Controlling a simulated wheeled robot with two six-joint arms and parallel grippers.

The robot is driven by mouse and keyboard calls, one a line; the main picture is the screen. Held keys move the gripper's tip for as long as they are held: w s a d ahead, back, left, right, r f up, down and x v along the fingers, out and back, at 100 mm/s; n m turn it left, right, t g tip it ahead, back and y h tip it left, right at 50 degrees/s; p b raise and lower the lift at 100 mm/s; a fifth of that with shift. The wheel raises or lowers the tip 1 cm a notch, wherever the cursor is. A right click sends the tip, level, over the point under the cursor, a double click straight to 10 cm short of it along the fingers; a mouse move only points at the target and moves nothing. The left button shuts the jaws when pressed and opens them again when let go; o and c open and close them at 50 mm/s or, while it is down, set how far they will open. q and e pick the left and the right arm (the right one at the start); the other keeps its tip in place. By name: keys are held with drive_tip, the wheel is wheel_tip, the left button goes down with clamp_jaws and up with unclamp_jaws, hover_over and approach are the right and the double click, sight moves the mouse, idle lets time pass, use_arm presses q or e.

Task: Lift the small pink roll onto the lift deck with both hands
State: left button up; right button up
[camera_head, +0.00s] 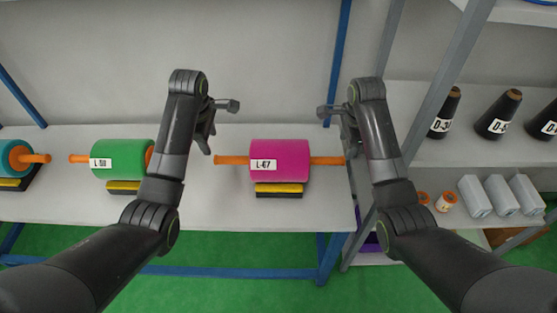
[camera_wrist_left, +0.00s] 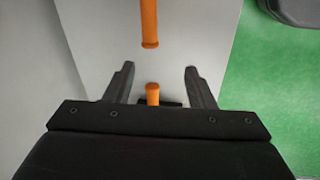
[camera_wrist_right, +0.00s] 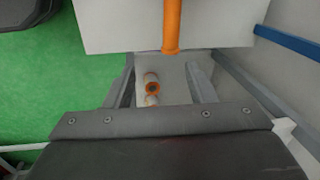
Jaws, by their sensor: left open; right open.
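The pink roll (camera_head: 280,162), labelled L-67, rests on a black and yellow cradle (camera_head: 279,190) on the grey table. Its orange core sticks out at both ends. My left gripper (camera_head: 222,122) is open above and left of the roll's left core end. In the left wrist view that orange end (camera_wrist_left: 149,30) lies ahead of the open fingers (camera_wrist_left: 158,80). My right gripper (camera_head: 333,124) is open above the right core end. In the right wrist view the right core end (camera_wrist_right: 171,30) lies ahead of the open fingers (camera_wrist_right: 160,75). Neither gripper touches the roll. No lift deck can be made out.
A green roll (camera_head: 122,159) and a teal roll (camera_head: 14,158) lie on the table to the left. A grey rack post (camera_head: 430,90) stands right of my right arm. Shelves there hold black cones (camera_head: 497,115), small orange spools and grey blocks (camera_head: 500,195).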

sight(222, 158)
use_arm(q)
drive_tip(key=r, duration=0.1)
drive_tip(key=w+d+r+n, duration=0.1)
drive_tip(key=shift+w+d+r, duration=0.1)
drive_tip(key=shift+w+r, duration=0.15)
drive_tip(key=shift+r, duration=0.05)
use_arm(e)
drive_tip(key=shift+w+a+r+m, duration=0.3)
drive_tip(key=shift+w+r, duration=0.15)
drive_tip(key=shift+r, duration=0.2)
drive_tip(key=shift+w+a+r+m, duration=0.3)
drive_tip(key=shift+w+r, duration=0.1)
drive_tip(key=shift+r, duration=0.2)
use_arm(q)
drive_tip(key=w+f, duration=0.1)
drive_tip(key=f, duration=0.4)
drive_tip(key=w+f, duration=0.1)
drive_tip(key=f, duration=1.1)
drive_tip(key=shift+w+f, duration=0.1)
drive_tip(key=shift+w, duration=0.3)
use_arm(e)
drive_tip(key=w+f, duration=0.1)
drive_tip(key=f, duration=1)
drive_tip(key=w+f, duration=0.1)
drive_tip(key=f, duration=0.5)
drive_tip(key=shift+w+f, duration=0.1)
drive_tip(key=shift+w, duration=0.25)
